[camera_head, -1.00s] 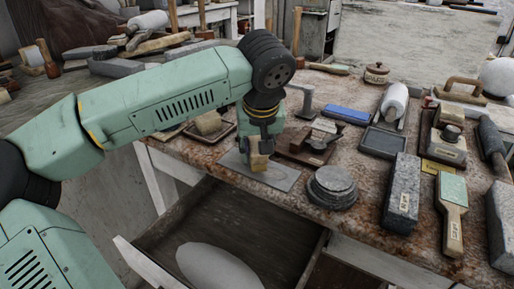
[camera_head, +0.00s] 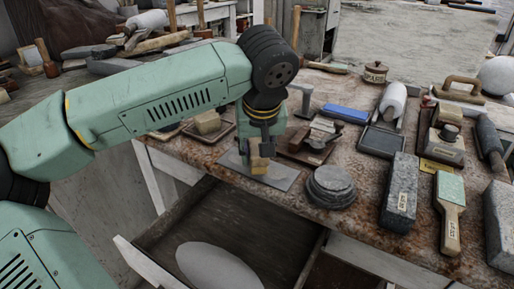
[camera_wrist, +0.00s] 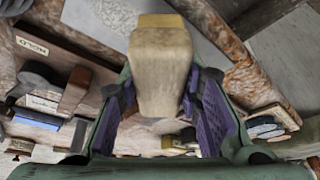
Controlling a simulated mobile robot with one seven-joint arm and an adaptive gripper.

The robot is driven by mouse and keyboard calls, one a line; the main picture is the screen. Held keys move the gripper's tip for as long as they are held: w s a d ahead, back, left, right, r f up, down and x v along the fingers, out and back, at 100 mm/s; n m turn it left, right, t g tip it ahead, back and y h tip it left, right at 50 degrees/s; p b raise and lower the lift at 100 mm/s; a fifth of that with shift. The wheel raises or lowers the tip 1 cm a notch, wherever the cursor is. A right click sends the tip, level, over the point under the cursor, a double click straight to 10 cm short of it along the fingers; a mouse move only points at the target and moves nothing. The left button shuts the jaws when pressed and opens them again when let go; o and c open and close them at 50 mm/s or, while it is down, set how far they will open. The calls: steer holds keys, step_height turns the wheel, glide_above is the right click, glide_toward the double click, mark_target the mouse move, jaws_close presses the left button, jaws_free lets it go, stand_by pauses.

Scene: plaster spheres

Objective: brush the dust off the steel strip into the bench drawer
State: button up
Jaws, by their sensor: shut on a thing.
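My gripper (camera_head: 260,150) is shut on a small brush (camera_head: 258,165) with a pale wooden body. In the wrist view the brush (camera_wrist: 160,70) stands between the purple-padded fingers. It is held upright over the steel strip (camera_head: 283,181), a flat grey plate lying near the bench's front edge. The brush's lower end appears to meet the strip; exact contact is hard to tell.
A stack of grey discs (camera_head: 330,187) stands close right of the strip. A wooden holder (camera_head: 305,148) sits just behind it. A grey stone block (camera_head: 400,190), a green-topped brush (camera_head: 450,205) and a dark tray (camera_head: 383,142) crowd the bench's right side.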

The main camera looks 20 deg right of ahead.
steer(key=shift+f+b, duration=0.5)
steer(key=shift+f, duration=0.1)
steer(key=shift+s, duration=0.1)
stand_by(0.3)
steer(key=shift+s+a, duration=0.25)
steer(key=shift+s, duration=0.7)
steer(key=shift+w, duration=0.1)
steer(key=shift+w+d+r, duration=0.1)
steer(key=shift+w+d, duration=0.1)
steer(key=shift+w, duration=0.4)
steer(key=shift+w+d, duration=0.15)
steer(key=shift+w, duration=0.4)
steer(key=shift+w+d, duration=0.15)
steer(key=shift+w, duration=0.75)
steer(key=shift+s, duration=0.1)
steer(key=shift+s+a, duration=0.25)
steer(key=shift+s, duration=0.8)
steer(key=shift+s+a, duration=0.25)
steer(key=shift+s, duration=0.75)
